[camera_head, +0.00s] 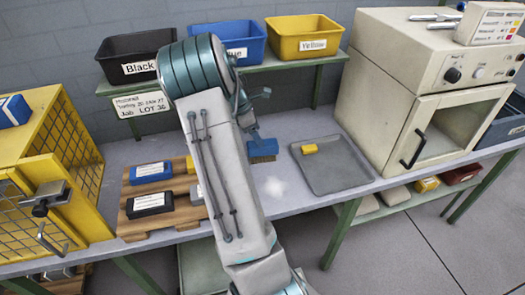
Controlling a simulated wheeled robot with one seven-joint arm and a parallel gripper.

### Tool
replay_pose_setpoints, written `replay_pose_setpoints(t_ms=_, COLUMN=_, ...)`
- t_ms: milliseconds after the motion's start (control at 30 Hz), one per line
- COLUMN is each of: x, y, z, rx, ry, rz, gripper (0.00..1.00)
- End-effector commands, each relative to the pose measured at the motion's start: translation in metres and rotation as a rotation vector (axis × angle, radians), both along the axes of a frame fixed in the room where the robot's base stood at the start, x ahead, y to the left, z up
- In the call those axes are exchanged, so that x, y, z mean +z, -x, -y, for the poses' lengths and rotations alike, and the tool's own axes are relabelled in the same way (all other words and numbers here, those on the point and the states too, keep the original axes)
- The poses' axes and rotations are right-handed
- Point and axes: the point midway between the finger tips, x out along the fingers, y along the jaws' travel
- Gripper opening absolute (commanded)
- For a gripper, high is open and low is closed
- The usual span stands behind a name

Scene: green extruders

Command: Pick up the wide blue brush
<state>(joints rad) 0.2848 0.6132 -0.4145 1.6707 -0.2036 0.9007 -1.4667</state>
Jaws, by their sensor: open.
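The wide blue brush (262,147) is on the grey workbench, just right of my arm, with its brown bristles toward the bottom of the picture. Part of my gripper (248,112) shows at the right edge of my arm, right by the brush's upper end. It is open; my arm hides much of it, and I cannot tell whether the fingers touch the brush or stand around it.
A wooden board (130,190) with labelled blocks lies left of my arm. Bins line the shelf behind. A yellow cage (75,150) and beige oven (400,90) flank the bench.

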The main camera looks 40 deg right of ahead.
Motion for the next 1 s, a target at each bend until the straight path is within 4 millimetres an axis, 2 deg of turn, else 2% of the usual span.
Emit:
replay_pose_setpoints(t_ms=100, x=-0.018, y=0.005, z=0.006, rx=-0.001, ry=-0.001, rz=-0.003, gripper=0.71)
replay_pose_setpoints(t_ms=367, x=-0.035, y=0.008, z=0.012, rx=0.000, ry=0.000, rz=0.000, gripper=0.71)
replay_pose_setpoints(t_ms=700, x=-0.074, y=0.013, z=0.024, rx=-0.001, ry=0.001, rz=-0.001, gripper=0.71)
replay_pose_setpoints(t_ms=1000, x=-0.079, y=0.014, z=0.025, rx=-0.001, ry=0.001, rz=0.001, gripper=0.71)
